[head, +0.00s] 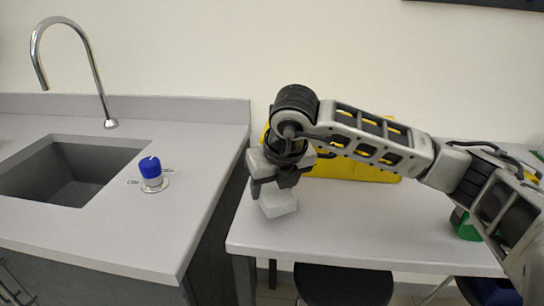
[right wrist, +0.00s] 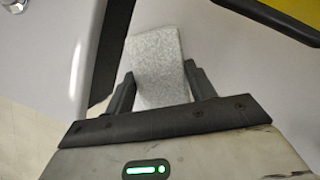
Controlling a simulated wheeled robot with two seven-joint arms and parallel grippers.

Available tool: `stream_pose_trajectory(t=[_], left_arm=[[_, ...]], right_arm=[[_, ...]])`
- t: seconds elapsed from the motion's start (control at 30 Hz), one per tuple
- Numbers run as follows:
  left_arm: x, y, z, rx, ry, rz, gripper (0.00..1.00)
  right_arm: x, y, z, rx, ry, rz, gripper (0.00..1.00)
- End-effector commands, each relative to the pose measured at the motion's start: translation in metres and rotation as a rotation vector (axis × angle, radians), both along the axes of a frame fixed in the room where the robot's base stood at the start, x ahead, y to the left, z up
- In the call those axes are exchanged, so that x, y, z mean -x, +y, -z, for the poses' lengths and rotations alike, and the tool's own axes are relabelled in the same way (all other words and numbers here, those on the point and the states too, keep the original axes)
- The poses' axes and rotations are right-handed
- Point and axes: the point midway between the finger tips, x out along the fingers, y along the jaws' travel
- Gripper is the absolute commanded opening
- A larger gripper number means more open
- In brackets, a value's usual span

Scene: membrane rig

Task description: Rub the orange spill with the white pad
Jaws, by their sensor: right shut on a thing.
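The white pad (head: 277,203) is a pale block held in my right gripper (head: 270,184), near the left end of the white table (head: 350,228). In the right wrist view the pad (right wrist: 158,62) shows speckled grey-white between the two dark fingers of the right gripper (right wrist: 158,88), which are shut on it. I cannot tell whether the pad touches the tabletop. No orange spill shows in either view; the arm and gripper hide part of the table. My left gripper is not in view.
A yellow case (head: 345,168) stands at the back of the table behind my right arm. A green object (head: 464,224) is at the right. A counter with a sink (head: 70,175) and a blue-capped fitting (head: 151,172) is at left, across a gap. A dark stool (head: 343,284) is below.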

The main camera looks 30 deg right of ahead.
Motion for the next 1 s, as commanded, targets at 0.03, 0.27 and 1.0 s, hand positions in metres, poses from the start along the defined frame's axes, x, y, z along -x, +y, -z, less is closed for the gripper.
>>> stream_pose_trajectory(t=[0.03,0.27,1.0], left_arm=[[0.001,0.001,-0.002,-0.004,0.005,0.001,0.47],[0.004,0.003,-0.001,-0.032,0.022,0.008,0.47],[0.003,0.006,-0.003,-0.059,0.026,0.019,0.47]], right_arm=[[0.000,0.000,-0.008,-0.001,-0.002,0.000,0.30],[-0.001,0.001,-0.029,-0.002,-0.002,-0.001,0.30],[-0.001,0.001,-0.051,-0.001,-0.001,-0.002,0.30]])
